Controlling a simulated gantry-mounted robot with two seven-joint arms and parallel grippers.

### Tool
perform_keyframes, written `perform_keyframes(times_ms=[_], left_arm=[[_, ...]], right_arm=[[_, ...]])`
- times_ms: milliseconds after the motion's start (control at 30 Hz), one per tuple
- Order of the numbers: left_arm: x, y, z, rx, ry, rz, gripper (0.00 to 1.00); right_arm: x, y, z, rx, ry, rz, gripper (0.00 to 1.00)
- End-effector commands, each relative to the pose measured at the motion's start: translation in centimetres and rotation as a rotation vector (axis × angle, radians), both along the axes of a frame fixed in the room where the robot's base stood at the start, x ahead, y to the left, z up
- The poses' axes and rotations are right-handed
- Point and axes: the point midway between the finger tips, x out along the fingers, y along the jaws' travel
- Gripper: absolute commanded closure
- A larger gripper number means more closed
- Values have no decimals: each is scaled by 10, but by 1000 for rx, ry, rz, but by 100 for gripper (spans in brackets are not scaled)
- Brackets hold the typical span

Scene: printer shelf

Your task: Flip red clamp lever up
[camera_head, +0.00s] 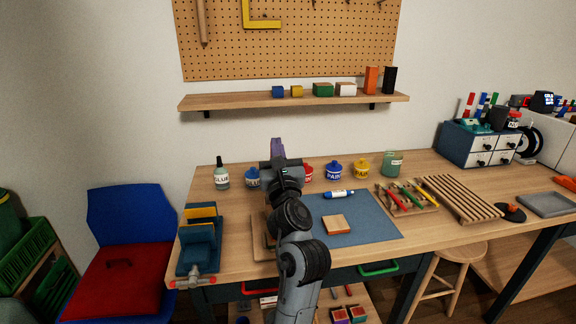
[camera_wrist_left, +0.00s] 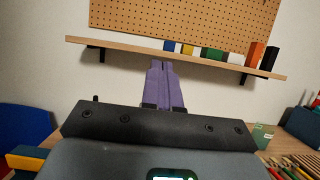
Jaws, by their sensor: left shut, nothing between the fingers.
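I cannot clearly make out a red clamp lever in either view. A wooden board (camera_head: 260,240) on the bench is mostly hidden behind my left arm, so anything on it is covered. My left gripper (camera_head: 277,147) has purple fingers and is raised above the back of the bench, near the paint jars in the picture. In the left wrist view its fingers (camera_wrist_left: 162,66) are together with nothing between them, pointing toward the wall shelf. My right gripper is in neither view.
A blue vise (camera_head: 197,250) with a red-tipped handle is at the bench's left front corner. Several jars line the back. A blue mat (camera_head: 370,226) holds a wooden block (camera_head: 336,224) and a glue tube (camera_head: 338,194). A shelf (camera_head: 300,100) hangs above.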

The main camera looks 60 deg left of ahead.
Motion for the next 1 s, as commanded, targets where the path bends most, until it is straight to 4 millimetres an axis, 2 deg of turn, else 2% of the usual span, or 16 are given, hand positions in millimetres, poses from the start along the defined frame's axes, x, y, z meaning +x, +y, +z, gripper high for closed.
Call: perform_keyframes(times_ms=[100,333,833,1000], left_arm=[[1,12,4,1,0,5,100],[2,22,7,1,0,7,100],[2,23,8,2,0,7,100],[2,18,5,1,-2,6,100]], right_arm=[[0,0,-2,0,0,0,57],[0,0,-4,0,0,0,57],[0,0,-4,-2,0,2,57],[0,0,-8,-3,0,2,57]])
